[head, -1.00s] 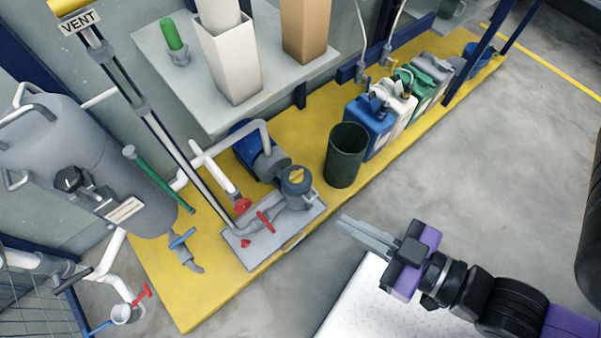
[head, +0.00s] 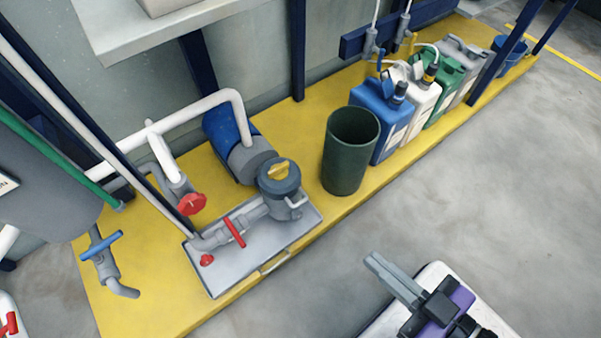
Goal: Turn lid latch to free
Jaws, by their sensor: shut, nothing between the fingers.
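A grey pot with a dark round lid (head: 278,180) stands on a metal tray (head: 220,282) on the yellow platform. A small yellow piece (head: 279,168) lies across the top of the lid and looks like the latch; its exact setting is hard to tell. A pale loop handle (head: 297,201) sticks out from the pot's right side. My gripper (head: 372,262) is shut and empty, below and right of the pot over the grey floor, well apart from it.
A dark green bin (head: 345,165) stands right of the pot, with several jerrycans (head: 378,118) beyond it. A pump with a blue motor (head: 228,135) sits behind the pot. A red-handled valve (head: 234,232) is on the pipe at its left. The floor at right is clear.

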